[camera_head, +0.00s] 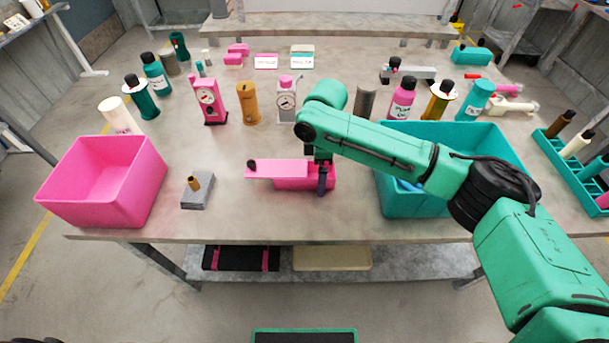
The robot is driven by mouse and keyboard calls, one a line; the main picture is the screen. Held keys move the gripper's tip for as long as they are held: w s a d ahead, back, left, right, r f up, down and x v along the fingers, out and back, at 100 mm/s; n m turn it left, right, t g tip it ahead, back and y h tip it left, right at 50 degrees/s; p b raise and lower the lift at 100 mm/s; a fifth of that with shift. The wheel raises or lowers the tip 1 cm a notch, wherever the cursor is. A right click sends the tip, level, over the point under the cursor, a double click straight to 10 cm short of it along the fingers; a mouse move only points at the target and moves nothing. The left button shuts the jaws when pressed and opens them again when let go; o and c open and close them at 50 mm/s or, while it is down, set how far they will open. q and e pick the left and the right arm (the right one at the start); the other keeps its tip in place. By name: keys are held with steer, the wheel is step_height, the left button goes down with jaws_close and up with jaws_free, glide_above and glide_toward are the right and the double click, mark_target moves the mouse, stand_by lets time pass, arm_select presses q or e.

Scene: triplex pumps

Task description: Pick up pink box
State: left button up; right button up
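A long pink box-like block (275,173) with a thin left end and a dark knob lies on the middle of the table near its front edge. My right gripper (322,178) points down at the block's right part. One dark finger shows in front of the block; the other finger is hidden, so I cannot tell whether it grips the block. A large open pink bin (105,180) stands at the table's left front and looks empty. My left gripper is not in view.
A teal bin (408,205) stands at the right, partly under my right arm. A grey block with a brass fitting (196,190) sits left of the pink block. Bottles and pump parts stand behind, including a pink gauge stand (209,100).

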jaws_close()
step_height(320, 180, up, 10)
stand_by(0.5)
steer(key=shift+f+b, duration=1.3)
steer(key=shift+f, duration=3.65)
